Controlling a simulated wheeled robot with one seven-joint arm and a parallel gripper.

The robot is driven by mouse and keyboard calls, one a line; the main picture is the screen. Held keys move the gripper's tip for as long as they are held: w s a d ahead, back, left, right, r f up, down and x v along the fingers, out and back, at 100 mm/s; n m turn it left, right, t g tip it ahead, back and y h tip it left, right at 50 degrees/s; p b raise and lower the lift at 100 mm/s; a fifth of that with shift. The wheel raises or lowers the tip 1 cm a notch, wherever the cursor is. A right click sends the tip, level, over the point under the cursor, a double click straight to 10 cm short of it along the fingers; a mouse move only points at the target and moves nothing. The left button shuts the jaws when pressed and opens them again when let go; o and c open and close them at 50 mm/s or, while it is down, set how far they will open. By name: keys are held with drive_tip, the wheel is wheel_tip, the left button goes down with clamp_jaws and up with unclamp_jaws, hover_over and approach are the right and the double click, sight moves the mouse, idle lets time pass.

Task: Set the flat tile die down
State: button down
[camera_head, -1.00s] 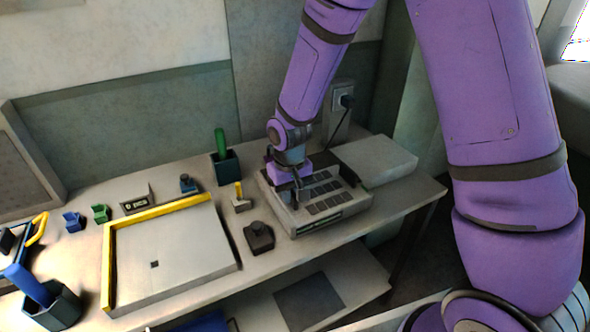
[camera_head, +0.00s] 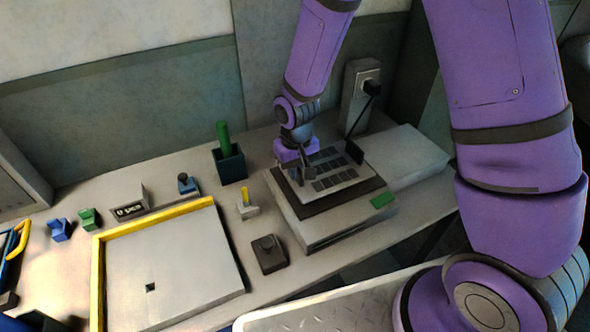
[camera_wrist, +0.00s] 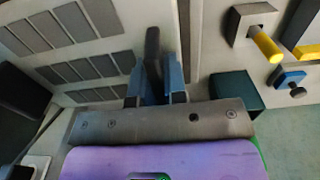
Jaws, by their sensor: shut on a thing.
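The flat tile die appears to be the pale plate with rows of dark rectangles (camera_head: 345,188), over the dark top of a light box-shaped unit. My gripper (camera_head: 303,177) is at the plate's left side, pointing down. In the wrist view its blue fingers (camera_wrist: 155,82) are shut on a narrow dark upright grip (camera_wrist: 152,45), which seems to belong to the plate. The plate fills the left of that view. It looks slightly above the unit, but its underside and any contact are hidden.
The light unit (camera_head: 335,238) stands beside a pale box (camera_head: 415,157). A dark knobbed block (camera_head: 268,255), a yellow-handled block (camera_head: 246,208) and a dark cup (camera_head: 230,168) are close on the left. A yellow-edged tray (camera_head: 190,265) lies farther left.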

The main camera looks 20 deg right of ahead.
drive_tip(key=shift+f, duration=1.2)
drive_tip(key=shift+f, duration=0.15)
drive_tip(key=c, duration=1.2)
unclamp_jaws()
drive_tip(key=shift+o, duration=0.2)
wheel_tip(320, 180, up, 12)
drive_tip(key=shift+r, duration=0.25)
drive_tip(key=s+d+r+m+t, duration=0.1)
drive_tip(key=s+d+r, duration=0.3)
drive_tip(key=r, duration=0.3)
drive_tip(key=s+d+r+t, duration=0.2)
drive_tip(key=s+d+r, duration=0.25)
drive_tip(key=r, duration=0.25)
drive_tip(key=s+d+r+m+t, duration=0.1)
drive_tip(key=s+d+r, duration=0.3)
drive_tip(key=r, duration=0.3)
drive_tip(key=s+d+r+t, duration=0.1)
drive_tip(key=s+d+r, duration=0.1)
drive_tip(key=s, duration=0.5)
drive_tip(key=shift+s+d+r, duration=0.35)
drive_tip(key=shift+d, duration=0.4)
